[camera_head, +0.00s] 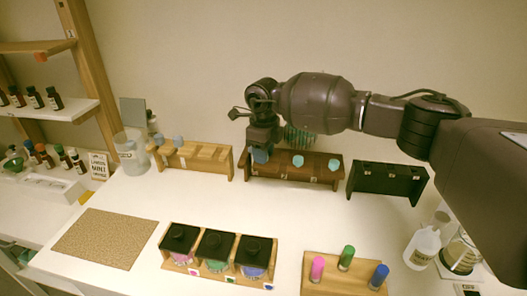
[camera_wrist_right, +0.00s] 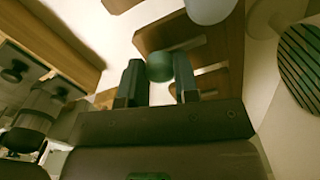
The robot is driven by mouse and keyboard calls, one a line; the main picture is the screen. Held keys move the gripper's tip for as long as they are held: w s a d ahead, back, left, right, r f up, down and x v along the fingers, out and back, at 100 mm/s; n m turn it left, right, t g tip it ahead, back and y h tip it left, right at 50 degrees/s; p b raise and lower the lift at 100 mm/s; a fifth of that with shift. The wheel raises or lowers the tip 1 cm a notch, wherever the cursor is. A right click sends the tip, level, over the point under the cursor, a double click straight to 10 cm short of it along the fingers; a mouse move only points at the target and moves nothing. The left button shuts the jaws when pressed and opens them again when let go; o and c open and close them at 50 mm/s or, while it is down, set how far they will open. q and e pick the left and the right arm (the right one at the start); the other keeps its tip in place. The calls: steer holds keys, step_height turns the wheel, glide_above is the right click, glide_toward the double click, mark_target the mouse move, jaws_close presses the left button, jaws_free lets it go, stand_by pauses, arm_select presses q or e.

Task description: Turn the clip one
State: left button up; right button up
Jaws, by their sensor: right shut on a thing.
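My right gripper (camera_head: 261,148) points down at the left end of the dark brown wooden rack (camera_head: 315,178). It is shut on a small rounded blue piece (camera_head: 259,156). In the right wrist view this piece looks teal-green (camera_wrist_right: 160,67), between the two dark fingers. Two similar light blue pieces, one in the middle (camera_head: 298,161) and one at the right (camera_head: 334,165), sit on the same rack. I cannot tell for sure which piece is the clip. My left gripper is not in view.
A light wooden rack (camera_head: 205,161) with two grey-blue pieces stands to the left, and a black rack (camera_head: 388,182) to the right. In front are black-lidded jars (camera_head: 217,249), a block with coloured tubes (camera_head: 338,284) and a cork mat (camera_head: 105,238). The white tabletop between is clear.

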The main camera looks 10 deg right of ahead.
steer(key=shift+r, duration=0.1)
steer(key=o, duration=0.9)
step_height(320, 180, up, 11)
steer(key=shift+f, duration=0.15)
stand_by(0.4)
